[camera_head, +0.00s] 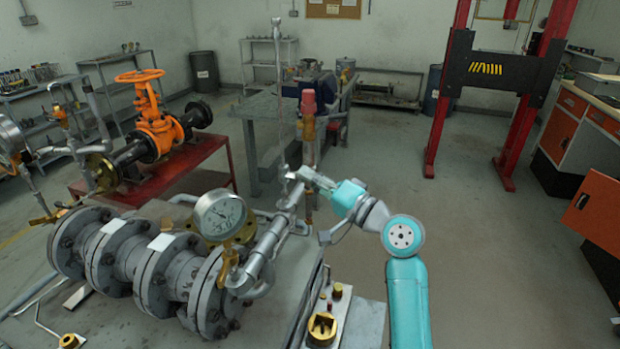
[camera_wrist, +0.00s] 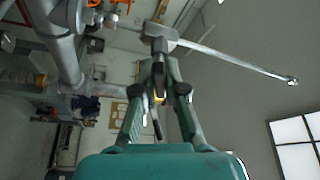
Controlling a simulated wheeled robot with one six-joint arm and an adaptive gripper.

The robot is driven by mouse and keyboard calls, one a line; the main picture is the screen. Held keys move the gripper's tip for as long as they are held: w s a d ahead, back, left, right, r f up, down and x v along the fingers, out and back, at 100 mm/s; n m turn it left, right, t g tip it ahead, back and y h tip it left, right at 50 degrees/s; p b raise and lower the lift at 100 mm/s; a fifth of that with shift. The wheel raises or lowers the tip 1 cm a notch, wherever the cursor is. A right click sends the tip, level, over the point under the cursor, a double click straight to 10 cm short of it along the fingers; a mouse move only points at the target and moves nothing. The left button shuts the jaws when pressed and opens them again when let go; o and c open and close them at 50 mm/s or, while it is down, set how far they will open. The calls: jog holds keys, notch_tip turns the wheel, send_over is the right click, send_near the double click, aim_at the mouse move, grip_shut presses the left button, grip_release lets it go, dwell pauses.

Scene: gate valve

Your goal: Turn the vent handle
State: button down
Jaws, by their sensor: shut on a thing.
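The vent handle (camera_head: 280,100) is a long thin metal lever. In the head view it stands nearly upright, with a small knob at its top end. Its lower end meets the grey pipework beside the pressure gauge. In the wrist view the handle (camera_wrist: 235,60) runs from a hub at top centre to its tip at the right. My gripper (camera_head: 303,177) is at the handle's lower end. In the wrist view my gripper (camera_wrist: 159,68) has its fingers closed together at the hub end of the handle. The exact contact is partly hidden by the fingers.
The pressure gauge (camera_head: 220,214) and flanged grey pipe (camera_head: 120,250) stand left of my gripper. A red-topped post (camera_head: 308,103) rises close behind the handle. An orange valve (camera_head: 152,120) sits on a red stand at left. A box with brass fittings (camera_head: 322,328) stands at front.

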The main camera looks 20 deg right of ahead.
jog(key=n+y, duration=0.1)
jog(key=n, duration=0.3)
jog(key=n+y, duration=0.2)
jog(key=n, duration=0.1)
jog(key=shift+f+n+y, duration=0.1)
jog(key=shift+n+y, duration=0.2)
jog(key=shift+n, duration=0.1)
jog(key=n+g+y, duration=0.1)
jog(key=n, duration=0.1)
jog(key=n+y, duration=0.1)
jog(key=n, duration=0.2)
jog(key=n+g+y, duration=0.1)
jog(key=n, duration=0.1)
jog(key=shift+n+g, duration=0.3)
jog(key=shift+n, duration=0.1)
jog(key=c, duration=1.2)
grip_release()
jog(key=v, duration=1.2)
jog(key=shift+w, duration=0.1)
